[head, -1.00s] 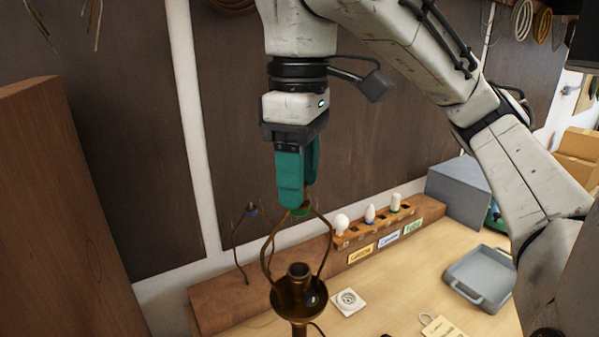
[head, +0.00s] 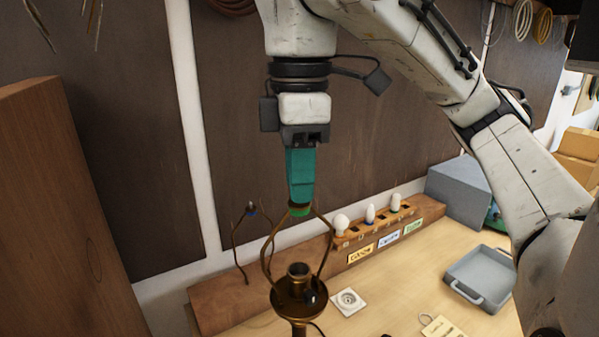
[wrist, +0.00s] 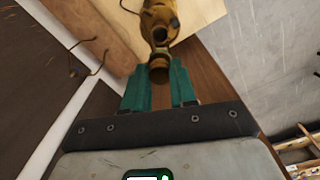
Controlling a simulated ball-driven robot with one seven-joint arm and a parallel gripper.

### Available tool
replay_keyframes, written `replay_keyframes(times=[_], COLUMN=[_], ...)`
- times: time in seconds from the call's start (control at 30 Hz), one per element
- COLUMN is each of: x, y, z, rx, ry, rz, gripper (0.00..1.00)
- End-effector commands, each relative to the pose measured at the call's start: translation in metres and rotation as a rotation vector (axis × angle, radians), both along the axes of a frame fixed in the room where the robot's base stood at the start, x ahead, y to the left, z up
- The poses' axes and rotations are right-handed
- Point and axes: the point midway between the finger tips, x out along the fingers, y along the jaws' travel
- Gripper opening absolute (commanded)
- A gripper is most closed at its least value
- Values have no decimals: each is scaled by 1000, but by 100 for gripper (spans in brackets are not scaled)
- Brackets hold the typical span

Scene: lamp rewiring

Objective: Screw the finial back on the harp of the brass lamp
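The brass lamp (head: 300,298) stands upright in the lower middle of the head view, its harp (head: 266,262) rising in two bowed arms. A green band (head: 300,210) shows at the harp's top. My gripper (head: 300,204) points straight down there, its teal fingers seen edge-on and lined up. In the wrist view the finial (wrist: 158,68), a dark brass piece, sits between the teal fingertips of my gripper (wrist: 159,76), which look closed on it. The brass lamp (wrist: 160,22) lies beyond it. The finial's contact with the harp is hidden in the head view.
A second, thinner harp (head: 236,245) with a blue mark stands behind left. A wooden rack (head: 345,240) holds several bulbs above coloured labels. A grey tray (head: 480,278) and a white square plate (head: 347,302) lie on the bench to the right. A wooden panel (head: 60,200) rises at left.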

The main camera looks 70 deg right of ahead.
Motion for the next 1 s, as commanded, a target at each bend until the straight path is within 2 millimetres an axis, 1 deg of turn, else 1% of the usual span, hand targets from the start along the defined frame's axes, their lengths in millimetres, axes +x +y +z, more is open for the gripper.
replay_keyframes(times=[0.03,0.23,0.33,0.43,0.8,0.9,1.0], x=[0,0,0,0,0,0,0], y=[0,0,0,0,0,0,0], z=[0,0,0,0,0,-1,-1], rx=[0,0,0,-1,-2,-1,-1], ry=[0,0,0,-1,0,0,0], rz=[0,-1,-8,-78,-581,-668,-703], gripper=[20,1,0,0,0,0,0])
